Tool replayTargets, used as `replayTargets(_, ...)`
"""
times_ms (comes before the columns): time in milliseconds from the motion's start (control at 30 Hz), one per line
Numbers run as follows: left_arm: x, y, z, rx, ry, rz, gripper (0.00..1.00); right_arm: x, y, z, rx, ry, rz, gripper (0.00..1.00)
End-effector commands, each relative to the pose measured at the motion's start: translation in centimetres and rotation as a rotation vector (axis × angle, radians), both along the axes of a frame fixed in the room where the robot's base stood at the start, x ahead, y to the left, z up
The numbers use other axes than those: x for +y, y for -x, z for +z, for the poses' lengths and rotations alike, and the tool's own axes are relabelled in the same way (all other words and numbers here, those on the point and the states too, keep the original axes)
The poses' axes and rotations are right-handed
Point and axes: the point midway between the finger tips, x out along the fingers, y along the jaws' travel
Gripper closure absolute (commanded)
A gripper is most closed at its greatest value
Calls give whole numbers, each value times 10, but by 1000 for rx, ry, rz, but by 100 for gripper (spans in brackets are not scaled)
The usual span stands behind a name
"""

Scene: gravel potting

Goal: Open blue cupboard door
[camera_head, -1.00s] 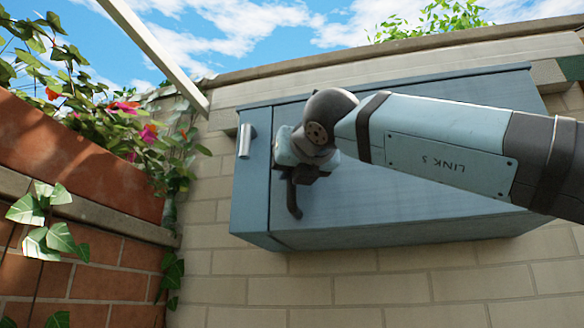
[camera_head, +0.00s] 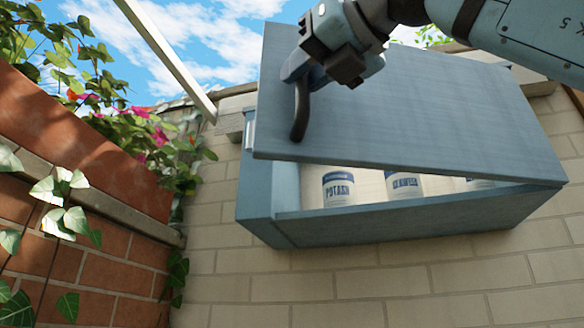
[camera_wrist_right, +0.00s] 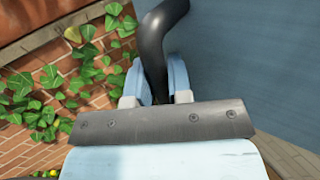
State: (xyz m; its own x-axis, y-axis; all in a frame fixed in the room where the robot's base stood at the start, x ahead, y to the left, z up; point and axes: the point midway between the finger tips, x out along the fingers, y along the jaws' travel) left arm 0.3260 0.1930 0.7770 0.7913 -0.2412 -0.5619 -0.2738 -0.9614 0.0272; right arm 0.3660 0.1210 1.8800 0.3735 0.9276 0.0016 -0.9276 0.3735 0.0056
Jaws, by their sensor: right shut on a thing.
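The blue cupboard (camera_head: 400,228) hangs on the pale brick wall. Its blue door (camera_head: 410,110) stands part way open, swung out towards me, with a gap showing along its lower edge. A dark curved handle (camera_head: 299,108) is on the door's left part. My right gripper (camera_head: 296,68) is at this handle. In the right wrist view the two fingers of my right gripper (camera_wrist_right: 159,80) are closed around the handle (camera_wrist_right: 152,45), with the blue door (camera_wrist_right: 240,60) to the right. My left gripper is not in view.
Inside the cupboard stand white tins, one labelled POTASH (camera_head: 338,189) and one labelled SEAWEED (camera_head: 403,185). A brick planter (camera_head: 80,145) with ivy and flowers is at the left. A white beam (camera_head: 170,60) slants across the upper left.

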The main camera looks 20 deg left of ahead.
Motion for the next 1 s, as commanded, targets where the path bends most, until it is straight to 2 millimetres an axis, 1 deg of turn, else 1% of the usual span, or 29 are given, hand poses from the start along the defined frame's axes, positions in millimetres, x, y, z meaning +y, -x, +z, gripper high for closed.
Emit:
replayTargets(33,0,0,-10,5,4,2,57,-16,17,-5,-2,-2,47,100)
replayTargets(100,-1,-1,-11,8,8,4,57,-38,39,-4,-2,-1,113,100)
replayTargets(167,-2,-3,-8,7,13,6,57,-58,56,-3,-2,-1,169,100)
replayTargets(200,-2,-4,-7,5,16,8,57,-72,68,-3,-2,-1,208,100)
replayTargets(367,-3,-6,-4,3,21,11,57,-130,107,0,-2,-1,359,100)
replayTargets(400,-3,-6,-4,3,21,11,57,-146,115,0,-1,-2,396,100)
replayTargets(467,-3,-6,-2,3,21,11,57,-170,126,1,-2,-1,453,100)
replayTargets(500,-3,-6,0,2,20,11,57,-186,133,1,-1,-1,491,100)
replayTargets(567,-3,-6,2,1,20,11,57,-211,142,2,-1,-1,546,100)
replayTargets(633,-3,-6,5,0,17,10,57,-239,151,3,-2,-2,611,100)
replayTargets(800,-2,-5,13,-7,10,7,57,-303,163,3,-1,-2,752,100)
replayTargets(900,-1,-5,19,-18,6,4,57,-336,166,3,-1,-1,824,100)
replayTargets(1000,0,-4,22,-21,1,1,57,-363,166,3,0,-1,883,100)
